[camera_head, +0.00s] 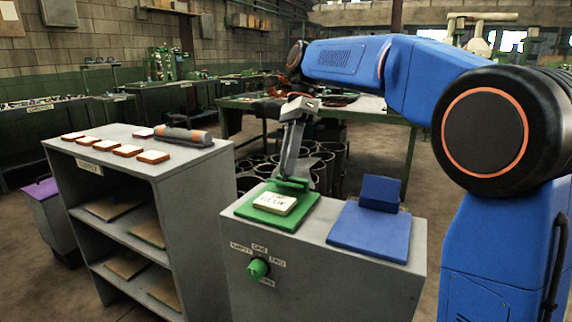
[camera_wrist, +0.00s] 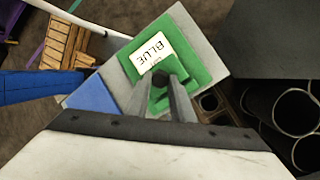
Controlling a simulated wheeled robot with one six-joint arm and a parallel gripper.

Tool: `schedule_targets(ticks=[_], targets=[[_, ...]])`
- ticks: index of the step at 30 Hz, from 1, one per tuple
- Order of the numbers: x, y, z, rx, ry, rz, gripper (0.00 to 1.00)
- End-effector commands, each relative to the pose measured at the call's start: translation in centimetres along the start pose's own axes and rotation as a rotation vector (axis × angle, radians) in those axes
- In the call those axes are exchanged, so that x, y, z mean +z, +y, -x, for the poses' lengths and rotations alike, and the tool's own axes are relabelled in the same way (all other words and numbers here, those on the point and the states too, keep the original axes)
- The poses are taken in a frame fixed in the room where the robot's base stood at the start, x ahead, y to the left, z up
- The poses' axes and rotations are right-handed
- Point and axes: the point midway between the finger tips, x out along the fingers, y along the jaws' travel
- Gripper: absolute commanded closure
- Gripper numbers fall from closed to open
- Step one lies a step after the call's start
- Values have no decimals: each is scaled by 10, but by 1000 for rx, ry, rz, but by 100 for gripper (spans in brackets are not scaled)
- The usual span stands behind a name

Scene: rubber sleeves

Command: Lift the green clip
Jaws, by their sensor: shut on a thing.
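The green clip (camera_head: 293,184) is a small green block standing at the back edge of a green board (camera_head: 253,212) on top of a grey cabinet. A cream card (camera_head: 278,203) lies on the board; in the wrist view the card (camera_wrist: 152,53) reads BLUE, with a smaller word I cannot make out. My gripper (camera_head: 288,176) reaches down from above and is shut on the green clip. In the wrist view, the fingers pinch the clip (camera_wrist: 158,96) and hide part of it. I cannot see a gap between clip and board.
A blue board (camera_head: 352,238) with an upright blue clip (camera_head: 380,192) lies to the right on the same cabinet (camera_head: 320,262). A green knob (camera_head: 258,269) with labels is on its front. The left shelf (camera_head: 190,158) holds several cards and a grey cylinder. Dark tubes (camera_head: 325,165) stand behind.

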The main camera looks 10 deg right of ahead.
Motion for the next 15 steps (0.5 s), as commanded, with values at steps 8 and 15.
schedule_targets(ticks=[8,15], targets=[[-3,-3,3,54,-56,0,100],[-3,-4,4,61,-62,1,100]])
